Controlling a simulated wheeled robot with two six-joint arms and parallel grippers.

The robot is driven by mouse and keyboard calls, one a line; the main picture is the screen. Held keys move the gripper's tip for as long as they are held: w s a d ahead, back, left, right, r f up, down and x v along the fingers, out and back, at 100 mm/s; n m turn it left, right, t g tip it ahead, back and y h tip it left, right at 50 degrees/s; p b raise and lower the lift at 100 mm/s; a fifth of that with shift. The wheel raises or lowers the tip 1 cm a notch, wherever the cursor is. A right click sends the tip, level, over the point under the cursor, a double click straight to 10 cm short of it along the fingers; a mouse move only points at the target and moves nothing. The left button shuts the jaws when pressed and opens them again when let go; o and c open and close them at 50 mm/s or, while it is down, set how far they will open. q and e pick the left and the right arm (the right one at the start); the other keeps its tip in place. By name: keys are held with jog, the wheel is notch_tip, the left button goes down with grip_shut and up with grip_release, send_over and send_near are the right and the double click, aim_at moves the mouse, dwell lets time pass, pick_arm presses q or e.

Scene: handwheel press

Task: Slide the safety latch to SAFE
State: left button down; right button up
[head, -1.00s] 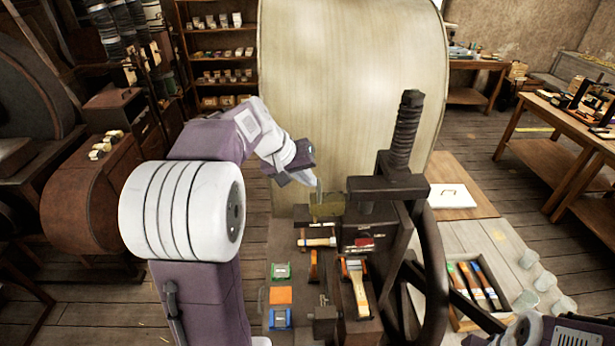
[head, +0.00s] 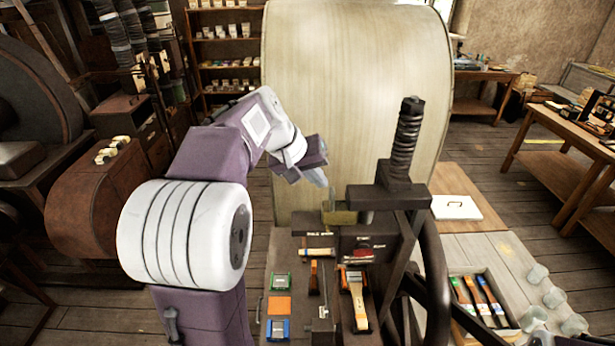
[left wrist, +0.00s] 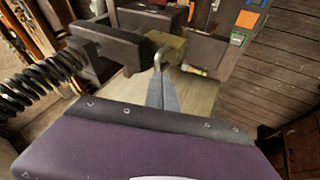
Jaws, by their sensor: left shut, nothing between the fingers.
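The dark press (head: 390,197) stands in the middle of the head view, with its ribbed screw (head: 404,140) upright. A yellowish block (head: 341,217) sits under the press arm, and it also shows in the left wrist view (left wrist: 172,50). My left gripper (head: 320,178) is shut and empty, just above and to the left of the block. In the left wrist view its closed fingers (left wrist: 161,88) point at a small pale upright piece (left wrist: 160,58) beside the block. I cannot tell whether they touch. I cannot pick out the safety latch; small front labels are unreadable. My right gripper is out of view.
The dark handwheel (head: 434,270) is at the press's right. Brushes (head: 355,300) and small coloured boxes (head: 278,328) lie on the bench in front. A tray of brushes (head: 483,300) and several pale cups (head: 555,298) are at the right. A large pale curved panel (head: 350,90) stands behind.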

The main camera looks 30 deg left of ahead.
pick_arm(q)
jog(key=v, duration=0.5)
jog(key=shift+s+a+r+b, duration=0.1)
jog(key=shift+s+r+b, duration=0.15)
jog(key=shift+s+b, duration=0.15)
jog(key=shift+w, duration=0.1)
